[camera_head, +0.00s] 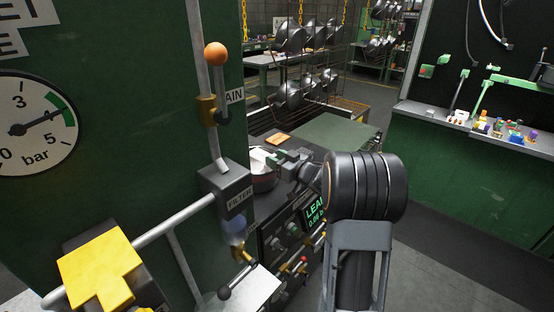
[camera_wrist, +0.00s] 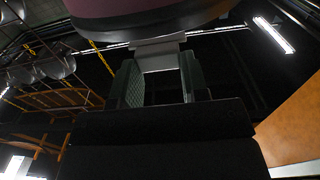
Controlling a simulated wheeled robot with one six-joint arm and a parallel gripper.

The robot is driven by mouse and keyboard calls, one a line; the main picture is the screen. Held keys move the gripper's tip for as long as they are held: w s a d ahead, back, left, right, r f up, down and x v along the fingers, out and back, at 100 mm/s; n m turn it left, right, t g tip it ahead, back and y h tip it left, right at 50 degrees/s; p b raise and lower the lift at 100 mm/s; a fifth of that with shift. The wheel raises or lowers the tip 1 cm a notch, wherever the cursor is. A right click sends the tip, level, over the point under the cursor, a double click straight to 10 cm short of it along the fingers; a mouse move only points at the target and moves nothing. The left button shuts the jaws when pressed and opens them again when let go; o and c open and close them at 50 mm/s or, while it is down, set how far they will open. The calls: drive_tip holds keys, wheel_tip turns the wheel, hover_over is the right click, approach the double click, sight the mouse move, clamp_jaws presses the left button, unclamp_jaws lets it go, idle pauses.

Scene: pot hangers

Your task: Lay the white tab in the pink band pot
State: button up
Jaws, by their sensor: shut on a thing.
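My gripper (camera_head: 275,160) reaches over the bench at the centre of the head view. It is shut on the white tab (camera_head: 258,155). In the wrist view the two finger pads (camera_wrist: 160,80) stand on either side of the pale tab (camera_wrist: 160,58). The pink band pot (camera_head: 264,183) stands just under and left of the fingers in the head view. Its dull pink side and dark rim (camera_wrist: 140,25) fill the top of the wrist view, close beyond the tab. I cannot tell whether the tab touches the pot. The inside of the pot is mostly hidden.
A filter unit (camera_head: 228,190) with a pipe and orange-knobbed lever (camera_head: 215,55) stands close left of the pot. A panel with valves and a display (camera_head: 315,208) is below. A green bench top (camera_head: 325,135) and an orange block (camera_head: 278,139) lie behind.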

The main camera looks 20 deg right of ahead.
drive_tip(key=shift+f+b, duration=0.4)
drive_tip(key=shift+f, duration=0.15)
drive_tip(key=o, duration=0.9)
drive_tip(key=r+v, duration=0.1)
drive_tip(key=v, duration=1.1)
